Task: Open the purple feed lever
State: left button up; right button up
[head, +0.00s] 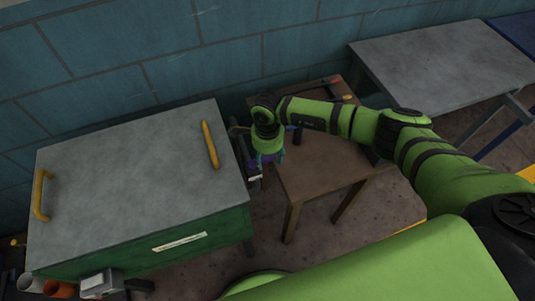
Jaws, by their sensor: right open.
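My right arm reaches in from the right and bends down at the right side of the green cabinet (205,240). My right gripper (256,178) points down there and is open. A small purple patch, which looks like the purple feed lever (268,158), shows right by the gripper, mostly hidden by my wrist. I cannot tell whether the fingers are around it or touch it, nor which way the lever is turned. My left gripper is not in view.
The cabinet's grey top carries two yellow handles, a right one (210,145) and a left one (41,195). A brown wooden table (325,180) stands close to the right of my gripper. A grey bench (440,65) stands at the back right, by the blue block wall (200,45).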

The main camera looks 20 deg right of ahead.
grip_shut()
